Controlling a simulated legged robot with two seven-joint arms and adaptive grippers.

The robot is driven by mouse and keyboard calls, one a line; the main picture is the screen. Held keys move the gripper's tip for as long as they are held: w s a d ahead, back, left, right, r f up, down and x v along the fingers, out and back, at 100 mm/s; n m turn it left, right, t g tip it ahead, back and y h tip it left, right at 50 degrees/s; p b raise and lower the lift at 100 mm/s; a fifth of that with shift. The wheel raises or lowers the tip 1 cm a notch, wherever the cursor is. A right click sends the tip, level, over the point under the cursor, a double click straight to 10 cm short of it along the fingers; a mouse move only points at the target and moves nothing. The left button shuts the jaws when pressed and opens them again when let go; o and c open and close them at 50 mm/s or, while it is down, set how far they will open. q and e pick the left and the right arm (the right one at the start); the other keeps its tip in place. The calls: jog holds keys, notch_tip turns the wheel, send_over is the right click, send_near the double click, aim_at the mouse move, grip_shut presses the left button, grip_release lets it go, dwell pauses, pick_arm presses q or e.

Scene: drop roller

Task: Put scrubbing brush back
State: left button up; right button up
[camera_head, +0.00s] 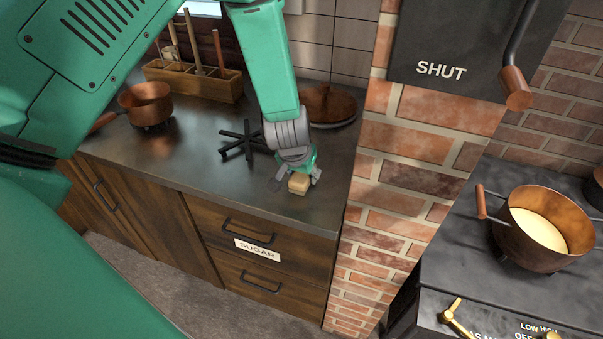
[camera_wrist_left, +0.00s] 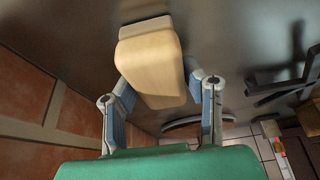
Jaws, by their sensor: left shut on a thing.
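The scrubbing brush (camera_head: 299,184) is a small, pale wooden block near the front edge of the dark counter. My left gripper (camera_head: 294,181) points down at it with a finger on either side. In the left wrist view the brush (camera_wrist_left: 152,68) sits between the blue-padded fingers, its rounded wooden body facing the camera. My left gripper is shut on it. I cannot tell whether the brush touches the counter. Its bristles are not clearly visible. My right gripper is not in view.
A black rack (camera_head: 240,142) stands left of my gripper.

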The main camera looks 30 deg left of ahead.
aim_at(303, 177)
pick_arm(q)
jog(key=shift+d+r, duration=0.1)
jog(key=shift+d, duration=0.45)
jog(key=shift+a, duration=0.15)
jog(key=o, duration=1.1)
jog(key=shift+a+f, duration=0.25)
jog(key=shift+a, duration=0.05)
jog(key=shift+a+f, duration=0.15)
jog(key=shift+a, duration=0.45)
jog(key=r, duration=0.2)
jog(key=s+d+r, duration=0.1)
jog(key=r, duration=0.1)
jog(key=d+r, duration=0.1)
jog(key=r, duration=0.1)
jog(key=shift+s+d, duration=0.1)
jog(key=shift+s, duration=0.25)
jog(key=v, duration=0.3)
jog(key=a+p+v, duration=0.1)
jog(key=v, duration=0.2)
jog(key=shift+s+a, duration=0.2)
jog(key=shift+s, duration=0.05)
jog(key=shift+d, duration=0.1)
